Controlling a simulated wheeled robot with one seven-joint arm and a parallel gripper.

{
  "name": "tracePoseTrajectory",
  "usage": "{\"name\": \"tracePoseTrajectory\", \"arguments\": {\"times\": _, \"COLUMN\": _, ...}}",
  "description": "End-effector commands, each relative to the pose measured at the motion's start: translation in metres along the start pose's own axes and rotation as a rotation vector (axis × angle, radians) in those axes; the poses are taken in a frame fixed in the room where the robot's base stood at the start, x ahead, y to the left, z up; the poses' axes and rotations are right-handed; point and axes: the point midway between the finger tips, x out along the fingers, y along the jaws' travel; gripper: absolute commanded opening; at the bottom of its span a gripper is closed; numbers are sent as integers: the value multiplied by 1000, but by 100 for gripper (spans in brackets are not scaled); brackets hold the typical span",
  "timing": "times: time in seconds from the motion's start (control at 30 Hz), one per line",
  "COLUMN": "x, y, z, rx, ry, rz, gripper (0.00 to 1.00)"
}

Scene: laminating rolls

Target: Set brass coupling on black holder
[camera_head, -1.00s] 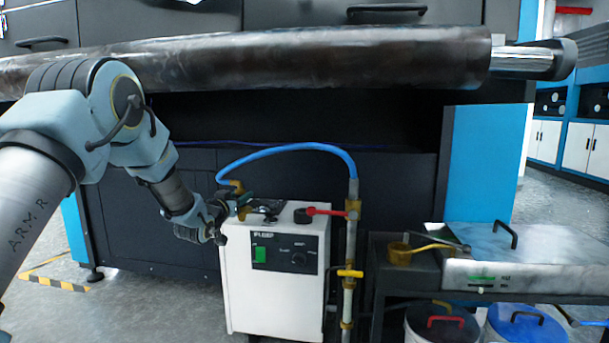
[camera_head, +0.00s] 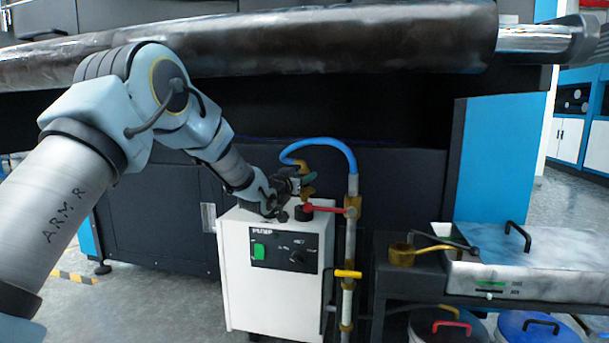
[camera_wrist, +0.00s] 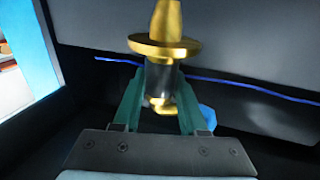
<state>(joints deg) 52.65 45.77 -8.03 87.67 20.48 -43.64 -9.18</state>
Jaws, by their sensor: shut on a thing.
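The brass coupling (camera_head: 307,191) is in my gripper (camera_head: 306,180), above the top right of the white box. In the wrist view, the coupling (camera_wrist: 165,46) shows a wide brass flange and a narrower neck, and its grey middle is between the two green fingers of my gripper (camera_wrist: 158,97). A blue hose (camera_head: 322,144) arches from the coupling to the upright pipe. A small black piece (camera_head: 304,214), which looks like the black holder, sits on the box top just below the coupling. The coupling appears apart from it, though the gap is small.
The white box (camera_head: 275,285) has a green switch and a knob. A red lever (camera_head: 325,209) and the upright pipe (camera_head: 350,225) stand close to my gripper's right. A large dark roll (camera_head: 330,45) spans above. A side bench (camera_head: 410,275) is at right.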

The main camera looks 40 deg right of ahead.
Motion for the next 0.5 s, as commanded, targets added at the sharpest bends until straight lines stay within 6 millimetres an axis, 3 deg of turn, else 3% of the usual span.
{"name": "tracePoseTrajectory", "arguments": {"times": 0.2, "x": 0, "y": 0, "z": 26, "rx": 0, "ry": -1, "rz": -1, "gripper": 0}}
{"name": "tracePoseTrajectory", "arguments": {"times": 0.5, "x": 0, "y": 0, "z": 36, "rx": 0, "ry": 2, "rz": -1, "gripper": 0}}
